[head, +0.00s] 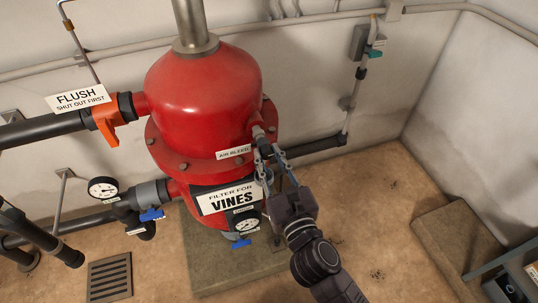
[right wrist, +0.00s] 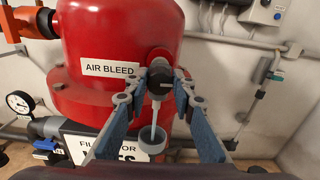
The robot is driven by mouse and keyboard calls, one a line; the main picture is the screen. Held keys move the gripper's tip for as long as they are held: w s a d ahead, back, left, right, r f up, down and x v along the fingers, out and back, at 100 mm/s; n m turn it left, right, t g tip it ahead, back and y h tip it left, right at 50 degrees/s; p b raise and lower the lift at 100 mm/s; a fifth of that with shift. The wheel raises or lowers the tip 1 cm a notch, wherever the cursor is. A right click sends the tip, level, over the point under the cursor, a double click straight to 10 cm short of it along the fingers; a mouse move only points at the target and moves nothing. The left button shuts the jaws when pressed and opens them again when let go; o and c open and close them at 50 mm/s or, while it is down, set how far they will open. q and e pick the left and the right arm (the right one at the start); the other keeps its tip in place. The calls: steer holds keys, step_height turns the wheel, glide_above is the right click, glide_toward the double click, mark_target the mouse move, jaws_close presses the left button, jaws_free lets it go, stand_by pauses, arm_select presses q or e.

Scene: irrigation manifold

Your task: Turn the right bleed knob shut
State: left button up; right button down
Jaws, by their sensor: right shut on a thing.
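The red filter tank (head: 205,100) stands in the middle of the head view, with an "AIR BLEED" label (head: 234,152) on its right side. The bleed fitting (head: 258,131) sticks out beside that label. My right gripper (head: 268,153) reaches up to it from the lower right. In the right wrist view, the fingertips (right wrist: 161,84) close from both sides on the small grey and dark bleed knob (right wrist: 160,72). The fingers partly hide the knob, so its turn is hard to read. A thin pale line (right wrist: 154,118), stream or tube, runs down to a grey cup (right wrist: 152,141). My left gripper does not show.
An orange-handled valve (head: 106,122) by the "FLUSH" sign (head: 78,98) is at left. Blue handles (head: 151,215) and gauges (head: 103,188) sit low around the tank. A teal-handled valve (head: 374,53) is on the back wall. The floor at right is mostly clear before a raised slab (head: 455,240).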

steer(key=n+p, duration=0.3)
steer(key=n, duration=0.1)
steer(key=shift+r+n+p, duration=0.15)
steer(key=shift+n+p, duration=0.2)
steer(key=shift+n, duration=0.05)
steer(key=n+p, duration=0.3)
steer(key=n, duration=0.2)
steer(key=shift+a+p, duration=0.1)
steer(key=shift+p, duration=0.2)
steer(key=n, duration=0.1)
steer(key=n+p, duration=0.1)
steer(key=n, duration=0.2)
steer(key=shift+s+f, duration=0.1)
steer(key=shift+f, duration=0.15)
steer(key=shift+f+n+p, duration=0.15)
steer(key=shift+n+p, duration=0.25)
steer(key=shift+n, duration=1.4)
steer(key=c, duration=1.6)
jaws_free()
steer(key=v, duration=1.2)
